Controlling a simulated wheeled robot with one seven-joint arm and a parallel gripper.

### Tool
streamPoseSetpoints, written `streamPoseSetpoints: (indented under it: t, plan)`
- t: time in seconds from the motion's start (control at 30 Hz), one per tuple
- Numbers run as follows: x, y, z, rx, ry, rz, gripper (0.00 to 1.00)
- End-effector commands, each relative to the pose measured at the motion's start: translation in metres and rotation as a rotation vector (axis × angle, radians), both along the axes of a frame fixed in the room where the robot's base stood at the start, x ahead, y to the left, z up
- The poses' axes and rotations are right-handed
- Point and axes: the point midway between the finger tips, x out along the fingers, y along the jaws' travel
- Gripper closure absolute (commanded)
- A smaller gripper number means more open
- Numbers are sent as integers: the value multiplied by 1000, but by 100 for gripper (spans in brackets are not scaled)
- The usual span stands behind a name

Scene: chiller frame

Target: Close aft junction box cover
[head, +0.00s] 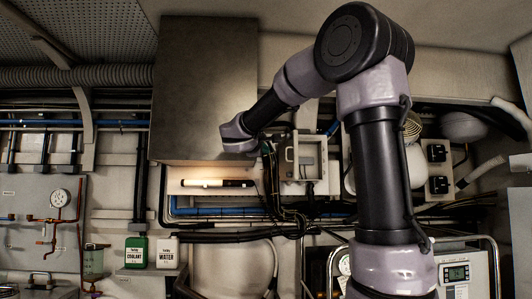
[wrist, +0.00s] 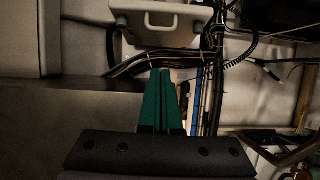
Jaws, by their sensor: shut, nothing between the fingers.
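The grey junction box (head: 311,158) is on the back wall, right of centre in the head view, with its recessed inside showing. A narrow panel with a handle, seemingly its cover (head: 291,158), stands open at the box's left side. In the wrist view a pale grey box-like part with a handle (wrist: 157,22), likely the same unit, is at the top, beyond my fingertips. My gripper's green fingers (wrist: 165,74) are together and hold nothing. In the head view my gripper (head: 269,154) is just left of the cover; I cannot tell whether they touch.
A large metal hood (head: 205,85) is left of my wrist, with a lit tube lamp (head: 215,183) below it. Dark cables (head: 285,212) run beneath the box. Coolant (head: 137,252) and water (head: 167,252) containers stand lower left. Round-bodied equipment (head: 415,165) is at the right.

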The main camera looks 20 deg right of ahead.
Motion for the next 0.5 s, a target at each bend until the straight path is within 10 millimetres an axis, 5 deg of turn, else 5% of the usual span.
streamPoseSetpoints:
  t: [0.37, 0.5]
  plan:
    - [62, -52, -3, 3, 2, -3, 100]
    - [62, -74, -3, 1, 1, -3, 100]
